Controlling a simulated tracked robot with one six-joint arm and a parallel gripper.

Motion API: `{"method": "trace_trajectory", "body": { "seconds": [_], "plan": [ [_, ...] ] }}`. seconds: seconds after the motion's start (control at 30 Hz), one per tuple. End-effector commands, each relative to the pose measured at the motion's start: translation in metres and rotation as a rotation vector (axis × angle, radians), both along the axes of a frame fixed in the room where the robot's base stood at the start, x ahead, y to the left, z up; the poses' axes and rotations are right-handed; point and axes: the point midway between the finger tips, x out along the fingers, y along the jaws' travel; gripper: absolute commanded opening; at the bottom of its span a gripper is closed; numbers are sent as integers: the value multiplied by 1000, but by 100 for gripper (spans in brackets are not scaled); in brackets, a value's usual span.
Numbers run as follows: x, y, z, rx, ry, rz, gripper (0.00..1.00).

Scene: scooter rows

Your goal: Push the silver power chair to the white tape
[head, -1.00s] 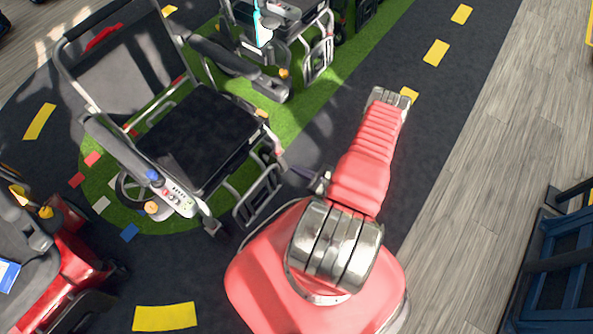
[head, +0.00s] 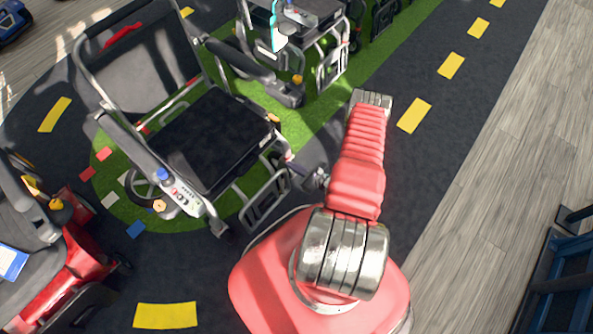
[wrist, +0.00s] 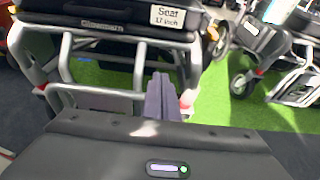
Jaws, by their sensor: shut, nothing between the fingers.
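A power chair (head: 205,140) with a silver tube frame, black seat and black backrest stands left of centre in the head view, facing my arm. Its front frame and footrest (wrist: 95,75) fill the left of the wrist view, under a label reading "Seat 17 inch". In the head view my gripper (head: 292,163) is beside the footrest, partly behind my arm. I cannot tell whether it touches. I see no white tape.
Another silver-framed chair (head: 300,40) stands behind, also right in the wrist view (wrist: 280,65). A red scooter (head: 60,270) is at the left. Green turf (head: 120,205) lies under the chairs. Dark floor with yellow dashes (head: 414,115) is clear at right; a blue rack (head: 560,285) stands lower right.

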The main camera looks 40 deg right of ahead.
Motion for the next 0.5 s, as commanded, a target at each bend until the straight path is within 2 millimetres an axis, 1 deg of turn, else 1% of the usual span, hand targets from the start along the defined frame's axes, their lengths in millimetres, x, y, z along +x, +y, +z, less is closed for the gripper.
{"method": "trace_trajectory", "body": {
  "seconds": [0.5],
  "plan": [
    [43, 9, 0, 1, 0, 2, 0]
  ]
}}
